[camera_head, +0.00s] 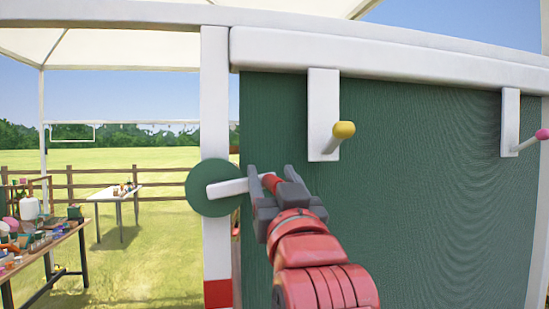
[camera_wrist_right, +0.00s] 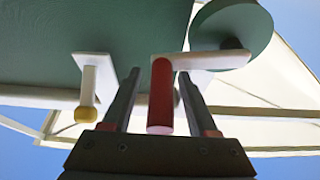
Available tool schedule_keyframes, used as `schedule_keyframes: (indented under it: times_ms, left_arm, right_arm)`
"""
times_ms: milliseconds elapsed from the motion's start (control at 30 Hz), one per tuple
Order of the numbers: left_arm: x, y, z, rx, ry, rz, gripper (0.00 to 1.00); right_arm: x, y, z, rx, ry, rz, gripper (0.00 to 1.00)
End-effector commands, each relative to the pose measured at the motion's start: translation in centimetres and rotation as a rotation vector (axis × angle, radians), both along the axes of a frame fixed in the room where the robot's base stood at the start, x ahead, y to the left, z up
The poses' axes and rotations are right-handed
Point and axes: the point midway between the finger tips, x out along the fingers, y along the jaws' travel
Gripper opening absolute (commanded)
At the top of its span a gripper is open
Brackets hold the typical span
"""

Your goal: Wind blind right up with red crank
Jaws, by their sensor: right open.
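The red crank handle (camera_wrist_right: 161,95) sticks out from the end of a white crank arm (camera_head: 228,187). The arm is mounted on a round green disc (camera_head: 200,203) on the white post. My right gripper (camera_head: 271,173) is at the handle. In the wrist view, its open fingers (camera_wrist_right: 159,76) stand on either side of the handle, with a gap on each side. The green blind (camera_head: 400,180) hangs spread out below a white top rail (camera_head: 390,58), and its lower edge is out of view. My left gripper is not in view.
A white bracket with a yellow-tipped peg (camera_head: 343,130) projects close to the right of my gripper. Another peg with a pink tip (camera_head: 542,134) is farther right. Cluttered tables (camera_head: 45,240) stand at left. Open grass (camera_head: 150,260) lies between them and the post.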

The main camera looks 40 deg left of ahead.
Motion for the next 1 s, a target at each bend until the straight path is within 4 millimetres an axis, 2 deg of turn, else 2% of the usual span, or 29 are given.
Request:
schedule_keyframes:
  times_ms: [400, 700, 733, 1000]
  left_arm:
    - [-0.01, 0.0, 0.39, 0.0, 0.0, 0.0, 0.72]
    - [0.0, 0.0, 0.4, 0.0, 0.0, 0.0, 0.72]
    - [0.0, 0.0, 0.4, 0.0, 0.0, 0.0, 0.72]
    - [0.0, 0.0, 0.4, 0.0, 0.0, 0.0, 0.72]
  right_arm:
    - [-0.04, 0.23, 0.33, 0.002, -0.001, -0.001, 0.58]
    - [-0.03, 0.22, 0.33, 0.002, -0.001, -0.001, 0.04]
    - [-0.03, 0.22, 0.33, 0.001, 0.0, -0.001, 0.0]
    - [-0.02, 0.21, 0.32, 0.001, 0.0, -0.001, 0.0]
